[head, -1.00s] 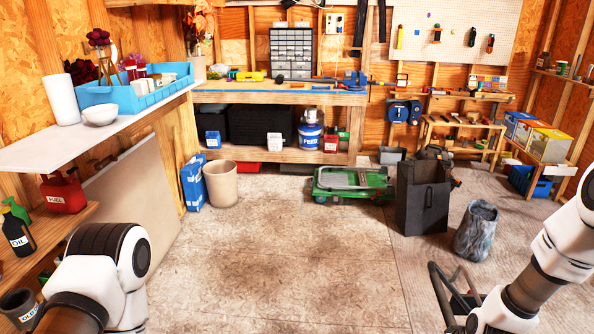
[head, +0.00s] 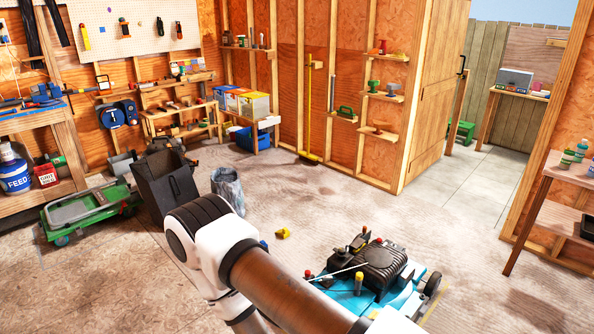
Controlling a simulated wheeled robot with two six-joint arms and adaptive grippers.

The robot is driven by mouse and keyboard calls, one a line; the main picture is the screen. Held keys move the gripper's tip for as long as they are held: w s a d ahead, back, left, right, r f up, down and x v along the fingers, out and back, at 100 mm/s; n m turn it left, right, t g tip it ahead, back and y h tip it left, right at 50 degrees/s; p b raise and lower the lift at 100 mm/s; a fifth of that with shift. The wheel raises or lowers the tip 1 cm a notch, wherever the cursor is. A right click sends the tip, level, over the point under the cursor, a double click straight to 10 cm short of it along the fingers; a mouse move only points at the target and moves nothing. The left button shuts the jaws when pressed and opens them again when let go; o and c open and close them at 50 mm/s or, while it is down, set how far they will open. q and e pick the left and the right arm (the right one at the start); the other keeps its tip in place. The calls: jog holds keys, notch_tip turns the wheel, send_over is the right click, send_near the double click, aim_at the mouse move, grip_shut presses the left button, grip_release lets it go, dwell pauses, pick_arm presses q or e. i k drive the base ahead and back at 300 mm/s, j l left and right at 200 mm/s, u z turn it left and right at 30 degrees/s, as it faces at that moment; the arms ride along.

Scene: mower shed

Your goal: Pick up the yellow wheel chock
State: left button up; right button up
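A small yellow object (head: 283,233), which looks like the wheel chock, lies on the floor in the middle of the head view. It is just beyond my arm and to the left of a blue mower (head: 375,300). My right arm crosses the lower middle of the view, with its elbow to the left of the chock. The end of this arm is hidden or out of frame, so its gripper does not show. My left arm and gripper are out of view. Nothing is seen touching the chock.
A black bin (head: 168,185) and a grey crumpled bin (head: 228,187) stand left of the chock. Open floor lies behind the chock, up to the wall. A doorway (head: 480,150) opens at the right.

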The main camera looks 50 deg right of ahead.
aim_at(284, 233)
jog(key=z, duration=1.75)
jog(key=u, duration=1.5)
jog(key=i+j, duration=0.15)
jog(key=i, duration=0.6)
jog(key=i+j, duration=0.15)
jog(key=i, duration=0.65)
jog(key=i+j, duration=0.2)
jog(key=i, duration=0.55)
jog(key=i+z, duration=0.4)
jog(key=i, duration=0.15)
jog(key=i+z, duration=0.45)
jog(key=i, duration=0.15)
jog(key=i+j+z, duration=0.4)
jog(key=i+l+z, duration=0.65)
jog(key=i+z, duration=0.75)
jog(key=i+j+z, duration=0.1)
jog(key=i+z, duration=0.35)
jog(key=i+l+u, duration=0.1)
jog(key=u, duration=0.2)
jog(key=i+l+u, duration=0.15)
jog(key=i+u, duration=0.15)
